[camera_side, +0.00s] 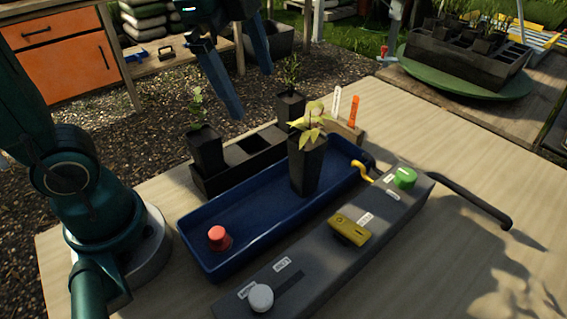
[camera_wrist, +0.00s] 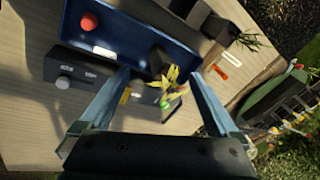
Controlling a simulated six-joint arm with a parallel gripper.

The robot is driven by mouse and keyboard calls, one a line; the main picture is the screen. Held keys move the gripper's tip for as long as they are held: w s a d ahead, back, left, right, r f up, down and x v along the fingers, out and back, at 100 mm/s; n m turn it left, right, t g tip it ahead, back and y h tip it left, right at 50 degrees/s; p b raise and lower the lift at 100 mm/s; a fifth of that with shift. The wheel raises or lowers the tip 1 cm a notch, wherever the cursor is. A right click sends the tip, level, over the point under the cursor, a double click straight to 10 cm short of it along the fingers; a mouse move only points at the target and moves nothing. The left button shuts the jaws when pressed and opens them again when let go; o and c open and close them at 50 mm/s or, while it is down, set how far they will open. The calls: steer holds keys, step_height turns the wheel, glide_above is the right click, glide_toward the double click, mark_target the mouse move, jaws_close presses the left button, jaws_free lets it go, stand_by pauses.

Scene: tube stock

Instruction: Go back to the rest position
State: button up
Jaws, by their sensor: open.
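My gripper (camera_side: 246,72) is open and empty in the side view, raised above the planter area with its two fingers apart and pointing down. In the wrist view my gripper (camera_wrist: 165,75) shows both fingers spread, with a yellow-leaved plant (camera_wrist: 170,82) seen between them, below and apart from them. In the side view this plant (camera_side: 309,130) stands upright in a black pot (camera_side: 309,166) in the blue tray (camera_side: 225,266). No finger touches it.
A black rack (camera_side: 222,182) behind the tray holds two potted plants. A grey control box (camera_side: 300,272) with a white knob, yellow switch and green button lies in front. A red knob (camera_side: 219,239) is in the tray.

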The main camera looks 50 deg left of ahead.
steer(key=s+a+f+n+t, duration=0.1)
steer(key=s+f+n, duration=0.5)
steer(key=n, duration=0.7)
steer(key=shift+s+a+f+t, duration=0.3)
steer(key=shift+s+f+t, duration=0.1)
steer(key=shift+s+t, duration=0.25)
